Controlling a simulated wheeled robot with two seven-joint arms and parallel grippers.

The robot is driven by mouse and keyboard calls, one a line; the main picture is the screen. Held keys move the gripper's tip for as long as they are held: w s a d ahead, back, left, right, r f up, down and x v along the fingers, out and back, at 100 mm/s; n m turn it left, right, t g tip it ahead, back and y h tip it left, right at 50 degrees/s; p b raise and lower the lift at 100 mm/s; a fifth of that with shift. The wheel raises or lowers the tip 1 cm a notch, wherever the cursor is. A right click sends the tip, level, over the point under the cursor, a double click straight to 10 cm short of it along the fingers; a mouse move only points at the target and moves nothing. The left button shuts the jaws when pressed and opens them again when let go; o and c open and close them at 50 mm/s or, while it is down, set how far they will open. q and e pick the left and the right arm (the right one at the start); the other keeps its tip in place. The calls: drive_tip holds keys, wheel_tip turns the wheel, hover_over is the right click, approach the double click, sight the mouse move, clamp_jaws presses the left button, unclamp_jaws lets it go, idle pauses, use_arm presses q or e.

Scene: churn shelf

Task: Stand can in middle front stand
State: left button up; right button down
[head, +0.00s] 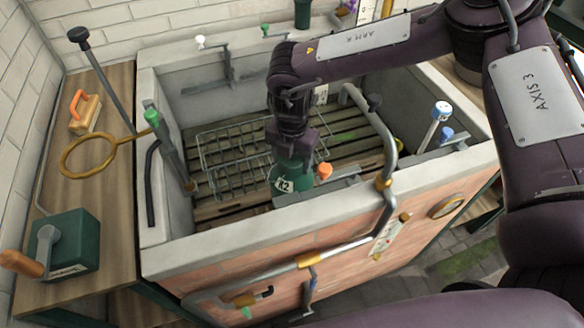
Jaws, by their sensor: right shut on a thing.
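My right gripper (291,150) reaches down into the stone basin and is shut on a dark green can (284,178). The can has a pale label that seems to read "R2", and an orange part (325,171) shows close to its right side. The can is low in the basin, near the front wall. Its bottom is hidden, so I cannot tell whether it touches anything. A grey ledge (335,187) lies just right of it; I cannot make out a separate stand. My left gripper is not in view.
A wire rack (222,170) lies on the slatted floor left of the gripper. The basin's front rim (230,240) and a curved grey pipe (388,150) stand close by. A green crank box (68,245) and an orange-handled brush (85,110) are on the left bench.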

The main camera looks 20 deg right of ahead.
drive_tip(key=shift+f, duration=2.05)
drive_tip(key=shift+c, duration=1.8)
unclamp_jaws()
drive_tip(key=shift+s+f, duration=0.1)
wheel_tip(320, 180, up, 12)
drive_tip(key=shift+r+b, duration=0.15)
drive_tip(key=shift+b, duration=0.65)
